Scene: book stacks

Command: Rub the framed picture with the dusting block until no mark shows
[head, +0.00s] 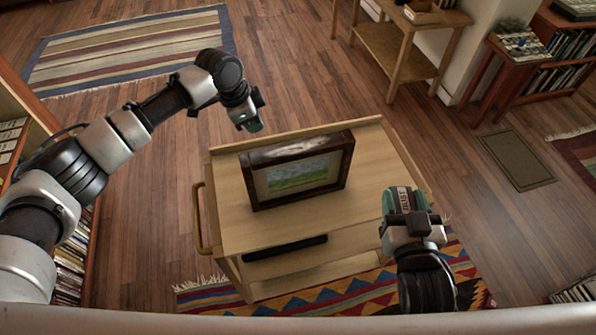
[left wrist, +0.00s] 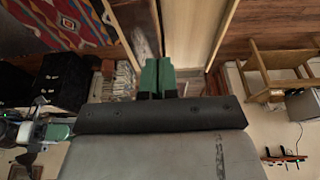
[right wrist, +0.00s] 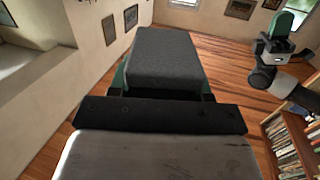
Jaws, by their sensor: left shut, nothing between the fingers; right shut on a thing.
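The framed picture (head: 300,176) stands upright on the wooden cart (head: 240,225) in the head view. It shows a green landscape in a thick dark frame. A whitish mark (head: 298,147) lies along the top of the frame. My right gripper (head: 407,212) is shut on the dusting block (head: 402,197), over the cart's right side and apart from the picture. The block's grey face fills the middle of the right wrist view (right wrist: 165,60). My left gripper (head: 248,122) is shut and empty, behind and left of the picture; its green fingers touch in the left wrist view (left wrist: 157,78).
A dark bar-shaped object (head: 285,248) lies on the cart's lower shelf. A patterned rug (head: 345,300) lies under the cart's front. A striped rug (head: 120,50), a wooden side table (head: 400,50) and a floor mat (head: 516,160) are further off. The floor behind the cart is clear.

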